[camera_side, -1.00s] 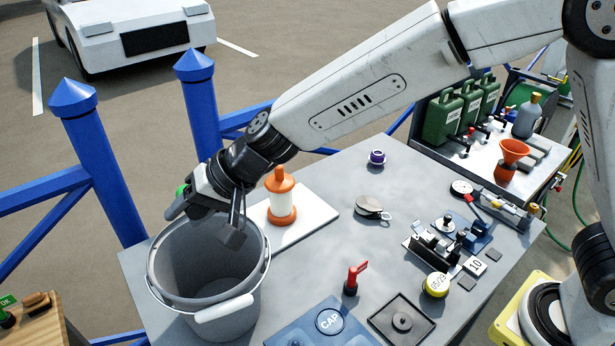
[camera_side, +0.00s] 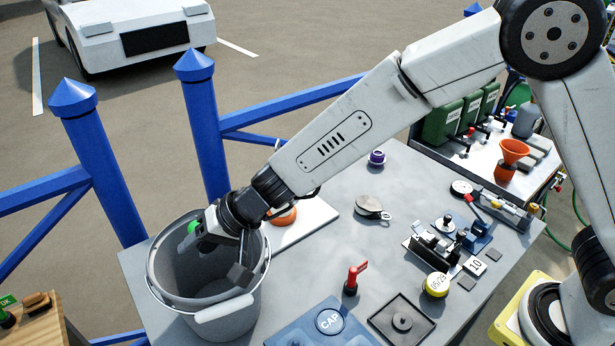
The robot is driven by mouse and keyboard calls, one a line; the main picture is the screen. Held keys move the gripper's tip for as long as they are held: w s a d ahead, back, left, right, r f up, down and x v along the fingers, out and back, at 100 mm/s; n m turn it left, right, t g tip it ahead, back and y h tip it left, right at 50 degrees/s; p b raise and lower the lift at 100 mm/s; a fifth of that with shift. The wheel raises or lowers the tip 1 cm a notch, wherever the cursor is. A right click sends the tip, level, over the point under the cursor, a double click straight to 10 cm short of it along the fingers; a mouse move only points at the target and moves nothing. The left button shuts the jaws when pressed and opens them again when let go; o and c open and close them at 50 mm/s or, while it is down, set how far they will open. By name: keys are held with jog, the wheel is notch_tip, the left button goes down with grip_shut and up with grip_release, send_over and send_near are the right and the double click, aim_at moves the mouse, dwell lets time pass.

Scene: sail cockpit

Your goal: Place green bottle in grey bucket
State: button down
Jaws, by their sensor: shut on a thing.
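The grey bucket (camera_side: 167,285) stands at the left front corner of the grey table, its white handle grip hanging at the front. My gripper (camera_side: 218,258) points down at the bucket's mouth, its fingers over the right and back part of the opening. A small green part of the bottle (camera_side: 194,227) shows at the left of my gripper, by the bucket's back rim. The rest of the bottle is hidden behind my gripper, which is shut on it. I cannot tell how far the bottle sits below the rim.
An orange and white lamp (camera_side: 284,217), mostly hidden by my arm, stands on a white board (camera_side: 318,212) just behind the bucket. Blue posts (camera_side: 205,125) and rails rise behind the table. A red-handled part (camera_side: 355,275) and a blue CAP plate (camera_side: 310,325) lie to the right.

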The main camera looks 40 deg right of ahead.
jog(key=shift+f, duration=1.6)
jog(key=shift+c, duration=0.8)
grip_release()
jog(key=shift+r, duration=3.55)
